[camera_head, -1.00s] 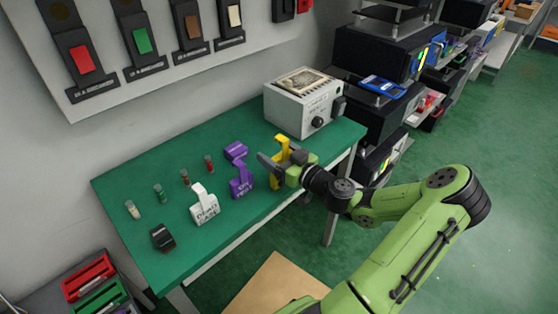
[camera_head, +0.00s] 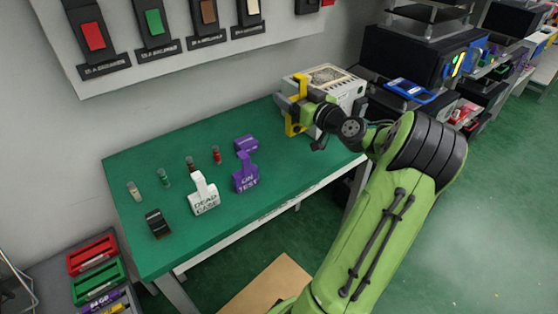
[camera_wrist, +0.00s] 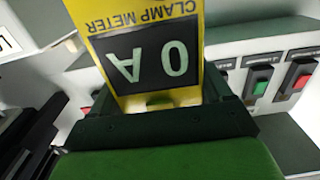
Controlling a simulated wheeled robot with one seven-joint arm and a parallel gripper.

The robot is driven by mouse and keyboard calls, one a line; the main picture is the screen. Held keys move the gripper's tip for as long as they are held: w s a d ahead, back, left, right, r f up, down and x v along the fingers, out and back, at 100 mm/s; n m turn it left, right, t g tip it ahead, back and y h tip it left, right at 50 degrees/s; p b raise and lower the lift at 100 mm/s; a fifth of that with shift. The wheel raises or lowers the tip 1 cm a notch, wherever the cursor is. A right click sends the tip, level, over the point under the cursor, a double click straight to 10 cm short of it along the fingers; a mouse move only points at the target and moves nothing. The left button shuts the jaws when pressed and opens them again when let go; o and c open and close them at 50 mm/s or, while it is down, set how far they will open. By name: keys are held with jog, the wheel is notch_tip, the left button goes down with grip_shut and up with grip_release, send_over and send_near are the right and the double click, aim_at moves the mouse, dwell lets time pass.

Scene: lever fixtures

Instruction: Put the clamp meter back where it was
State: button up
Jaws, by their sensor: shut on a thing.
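The yellow clamp meter (camera_head: 292,122) is in my gripper (camera_head: 293,100), in front of the grey box at the table's far right end. In the wrist view the clamp meter (camera_wrist: 150,45) fills the top middle, its "CLAMP METER" label and "0 A" display upside down. My gripper (camera_wrist: 155,100) is shut on it. In the head view my gripper and arm partly cover the meter and the box, so I cannot tell whether the meter's lower end touches the table.
A grey box with a dial (camera_head: 340,88) stands close behind my gripper. A purple "UN TEST" piece (camera_head: 246,172), a white "DEAD CASE" piece (camera_head: 204,195), a small black block (camera_head: 158,223) and several small vials stand on the green table (camera_head: 130,165). The table's front middle is clear.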

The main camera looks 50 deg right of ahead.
aim_at(300, 132)
notch_tip(300, 132, down, 10)
jog(key=b, duration=0.3)
jog(key=shift+r, duration=0.2)
